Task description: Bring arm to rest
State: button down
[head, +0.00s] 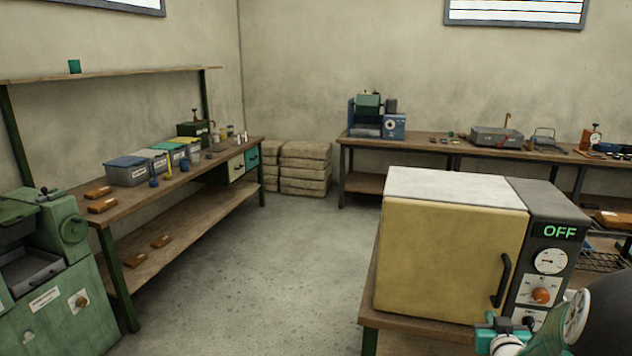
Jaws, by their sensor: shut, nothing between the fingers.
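My gripper is not visible in the head view. A dark rounded shape at the lower right edge may be part of my own arm, but I cannot tell. No object of the task shows apart from the arm itself.
A cream oven (450,258) reading OFF stands on a bench at front right. A teal device with a pale wheel (577,316) is at the lower right. A long workbench (190,215) is left, a green machine (50,290) front left. The concrete floor (255,270) between is clear.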

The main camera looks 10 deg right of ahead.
jog(key=a+r+n+g+y, duration=0.15)
jog(key=a+r, duration=0.25)
jog(key=a, duration=0.7)
jog(key=a+r+n+g+y, duration=0.1)
jog(key=a+r+g+y, duration=0.3)
jog(key=a, duration=0.7)
jog(key=s+a+r+n+g+y, duration=0.2)
jog(key=s+a+r, duration=0.1)
jog(key=s+a, duration=1.1)
jog(key=a, duration=0.3)
jog(key=shift+s+r, duration=0.15)
jog(key=shift+s, duration=0.2)
